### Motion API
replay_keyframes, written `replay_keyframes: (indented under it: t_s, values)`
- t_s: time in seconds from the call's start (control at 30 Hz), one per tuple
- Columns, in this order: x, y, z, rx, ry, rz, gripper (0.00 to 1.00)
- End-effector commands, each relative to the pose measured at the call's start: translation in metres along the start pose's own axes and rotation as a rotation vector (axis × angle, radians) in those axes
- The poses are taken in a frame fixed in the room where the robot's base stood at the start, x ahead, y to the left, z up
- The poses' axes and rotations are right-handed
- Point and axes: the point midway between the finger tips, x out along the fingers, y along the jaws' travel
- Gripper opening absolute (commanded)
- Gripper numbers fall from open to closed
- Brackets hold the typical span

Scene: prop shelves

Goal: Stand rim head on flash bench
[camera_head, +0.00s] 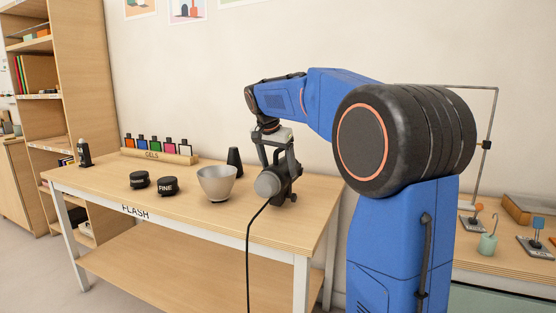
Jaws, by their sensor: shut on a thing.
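The flash bench (190,219) is a light wood table with a pale metal frame and the word FLASH on its front edge. My gripper (278,163) points down over the right part of the bench. It is shut on the rim head, a black flash head (291,184) with a grey rounded front (267,185). A black cable runs from it down past the bench's front edge. The head is at or just above the bench top; I cannot tell whether it touches. The fingers partly hide its upper part.
A grey bowl-shaped reflector (217,183) stands close left of the head, with a black cone (235,162) behind. Two round black pieces (167,187), a gel rack (160,153) and a dark bottle (84,154) stand further left. The bench's front left is clear.

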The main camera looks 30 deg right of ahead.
Motion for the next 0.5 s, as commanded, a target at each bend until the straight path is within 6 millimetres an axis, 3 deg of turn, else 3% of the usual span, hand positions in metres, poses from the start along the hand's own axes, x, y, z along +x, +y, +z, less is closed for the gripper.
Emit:
replay_keyframes:
  t_s: [0.13,0.5]
  values:
    - [0.0112,0.0006,0.0047,0.0,0.003,-0.002,0.35]
    - [0.0139,0.0004,0.0056,0.001,0.003,-0.003,0.35]
